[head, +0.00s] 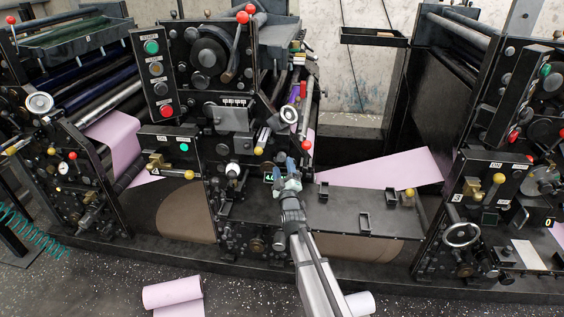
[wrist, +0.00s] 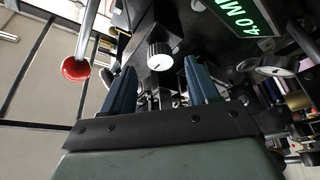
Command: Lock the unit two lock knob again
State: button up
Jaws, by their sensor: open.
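My gripper (head: 287,184) is at the front of the middle press unit, beside a small green display (head: 270,178). In the wrist view my gripper (wrist: 158,66) has its two blue-grey fingers apart, with nothing between the pads that I can see held. A light, ribbed round knob (wrist: 160,55) with a dark mark on its face lies ahead, in line with the gap between the fingers. It looks apart from both fingers. Whether it is the unit two lock knob I cannot tell, as no label is readable. In the head view my gripper covers that spot.
A lever with a red ball (wrist: 75,69) stands left of the fingers. The lit green display (wrist: 243,14) is at upper right. A white knob (head: 233,170) and a handwheel (head: 288,114) are on the middle unit. A pink roll (head: 173,294) lies on the floor.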

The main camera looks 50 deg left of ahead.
aim_at(282, 159)
jog(key=shift+x, duration=1.9)
jog(key=c, duration=1)
